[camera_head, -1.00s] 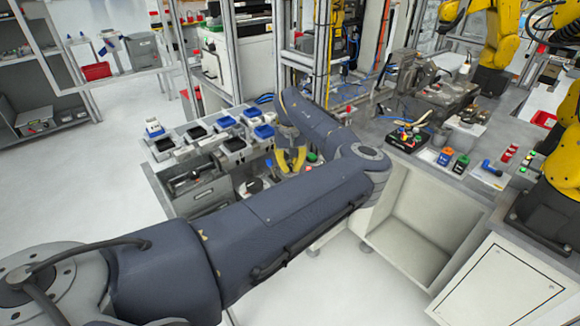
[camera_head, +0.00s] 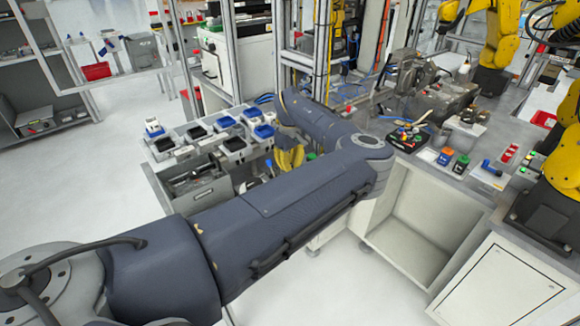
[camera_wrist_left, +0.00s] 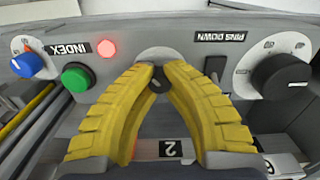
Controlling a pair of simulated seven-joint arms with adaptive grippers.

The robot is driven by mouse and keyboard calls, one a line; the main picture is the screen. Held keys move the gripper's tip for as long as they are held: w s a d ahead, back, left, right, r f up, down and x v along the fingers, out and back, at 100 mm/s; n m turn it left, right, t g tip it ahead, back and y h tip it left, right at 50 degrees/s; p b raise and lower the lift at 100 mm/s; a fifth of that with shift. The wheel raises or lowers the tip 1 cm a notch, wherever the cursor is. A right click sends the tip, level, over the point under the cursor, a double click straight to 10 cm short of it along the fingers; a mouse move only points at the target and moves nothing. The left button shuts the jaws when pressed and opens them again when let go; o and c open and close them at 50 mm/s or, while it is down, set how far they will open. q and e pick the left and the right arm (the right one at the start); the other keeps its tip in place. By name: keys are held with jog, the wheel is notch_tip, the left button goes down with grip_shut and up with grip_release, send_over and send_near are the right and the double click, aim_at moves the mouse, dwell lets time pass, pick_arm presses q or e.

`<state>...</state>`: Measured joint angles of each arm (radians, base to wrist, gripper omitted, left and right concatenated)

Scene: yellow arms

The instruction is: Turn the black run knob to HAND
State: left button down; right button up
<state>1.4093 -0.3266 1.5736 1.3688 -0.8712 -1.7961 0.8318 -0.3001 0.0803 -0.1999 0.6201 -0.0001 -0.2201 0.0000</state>
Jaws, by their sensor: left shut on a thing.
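In the left wrist view, the yellow fingers of my left gripper (camera_wrist_left: 158,78) converge on a small black knob (camera_wrist_left: 158,82) on a round grey plate and are shut on it. The fingers hide part of the plate, and I cannot read a HAND mark or a run label there. A larger black knob (camera_wrist_left: 282,76) sits on a white dial to the right, apart from the fingers. In the head view my left gripper (camera_head: 289,160) is at the bench, partly hidden by my own arm, and the knobs cannot be made out. My right gripper is not in view.
Near the fingers are a blue knob (camera_wrist_left: 28,64), a green button (camera_wrist_left: 77,77), a lit red lamp (camera_wrist_left: 106,48) and a black lever (camera_wrist_left: 214,68). Several blue and black bins (camera_head: 228,122) stand left of the gripper. A black button box (camera_head: 408,138) lies to the right.

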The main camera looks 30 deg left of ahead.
pick_arm(q)
jog(key=shift+w+a+r, duration=0.1)
jog(key=shift+a+r, duration=0.05)
jog(key=shift+r, duration=0.05)
jog(key=c, duration=1.2)
grip_release()
jog(key=shift+f, duration=0.15)
notch_tip(320, 180, up, 12)
